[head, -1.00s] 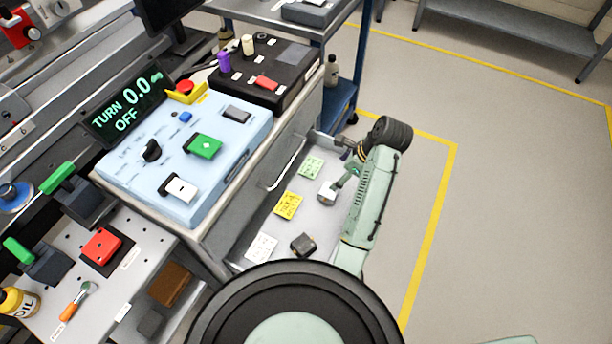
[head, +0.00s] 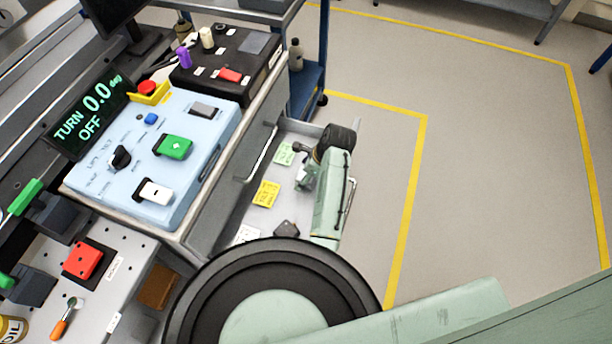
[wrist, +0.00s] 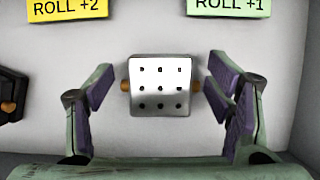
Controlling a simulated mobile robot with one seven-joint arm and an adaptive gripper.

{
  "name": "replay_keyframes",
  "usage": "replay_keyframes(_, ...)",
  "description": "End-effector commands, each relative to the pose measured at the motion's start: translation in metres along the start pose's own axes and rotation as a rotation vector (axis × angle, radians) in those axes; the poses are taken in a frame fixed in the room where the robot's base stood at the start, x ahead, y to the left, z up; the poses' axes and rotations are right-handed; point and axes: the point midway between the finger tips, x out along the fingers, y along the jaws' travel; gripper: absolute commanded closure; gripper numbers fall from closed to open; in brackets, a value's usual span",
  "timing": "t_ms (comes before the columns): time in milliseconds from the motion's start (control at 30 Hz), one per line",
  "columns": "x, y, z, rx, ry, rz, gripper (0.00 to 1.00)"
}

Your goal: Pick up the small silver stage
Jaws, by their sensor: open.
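The small silver stage (wrist: 160,72) is a bright square block with rows of dark holes and a brass-coloured knob on each side. It sits on the pale drawer floor (wrist: 160,25) in the wrist view. My gripper (wrist: 163,90) is open, with one purple-padded finger to the left and one to the right of the stage. Gaps show between both fingers and the knobs; I cannot tell how far above the floor the fingertips are. In the head view my arm (head: 331,195) reaches down into the drawer and hides most of the stage.
The drawer holds a yellow card (head: 266,193) marked ROLL +2, a green card (head: 284,153) marked ROLL +1, a white card (head: 247,233) and a dark block (head: 286,229). A light blue control box (head: 110,165) stands above it. Open floor (head: 490,150) lies right.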

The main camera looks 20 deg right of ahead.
Motion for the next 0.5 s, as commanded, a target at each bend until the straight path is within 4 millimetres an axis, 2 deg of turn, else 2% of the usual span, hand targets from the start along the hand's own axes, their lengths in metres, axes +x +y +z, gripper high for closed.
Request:
replay_keyframes(267, 0.0051, -0.0001, -0.0005, 0.000, 0.000, 0.000, 0.27)
replay_keyframes(500, 0.0048, -0.0001, -0.0004, 0.000, 0.000, 0.000, 0.41)
